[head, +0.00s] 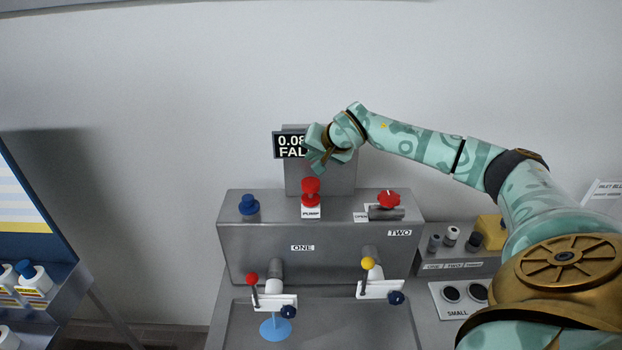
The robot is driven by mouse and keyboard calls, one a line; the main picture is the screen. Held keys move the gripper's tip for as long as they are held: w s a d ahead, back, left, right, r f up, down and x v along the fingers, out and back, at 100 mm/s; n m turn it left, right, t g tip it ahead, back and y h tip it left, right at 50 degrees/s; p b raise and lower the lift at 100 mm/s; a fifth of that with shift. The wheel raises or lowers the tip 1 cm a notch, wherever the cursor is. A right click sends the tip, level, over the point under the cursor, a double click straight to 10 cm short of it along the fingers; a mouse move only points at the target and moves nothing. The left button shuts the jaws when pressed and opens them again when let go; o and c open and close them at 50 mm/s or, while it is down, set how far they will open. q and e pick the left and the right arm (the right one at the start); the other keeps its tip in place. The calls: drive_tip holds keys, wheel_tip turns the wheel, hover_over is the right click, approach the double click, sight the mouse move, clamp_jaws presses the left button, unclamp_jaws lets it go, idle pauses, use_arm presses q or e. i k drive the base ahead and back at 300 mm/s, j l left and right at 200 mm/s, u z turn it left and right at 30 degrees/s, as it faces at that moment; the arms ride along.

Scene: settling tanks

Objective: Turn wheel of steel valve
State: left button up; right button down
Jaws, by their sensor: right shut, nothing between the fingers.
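A steel valve (385,214) with a red, lobed wheel (389,198) sits on the right part of the grey console's top, beside a label reading OPEN. My right gripper (316,166) is shut and empty. In the picture it is up and to the left of the wheel, apart from it, just above the red pump knob (311,187) and in front of the display (288,145). It hides the right part of that display, which reads 0.08 and FAL. My left gripper is not in view.
A blue knob (249,204) stands on the console (235,240) at left. Two taps with a red (252,279) and a yellow ball (368,263) stick out in front over the basin. Small bottles (452,235) stand at right. A bottle shelf (40,300) is far left.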

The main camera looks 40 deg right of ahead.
sight(389, 198)
drive_tip(key=z, duration=1.35)
drive_tip(key=k, duration=0.5)
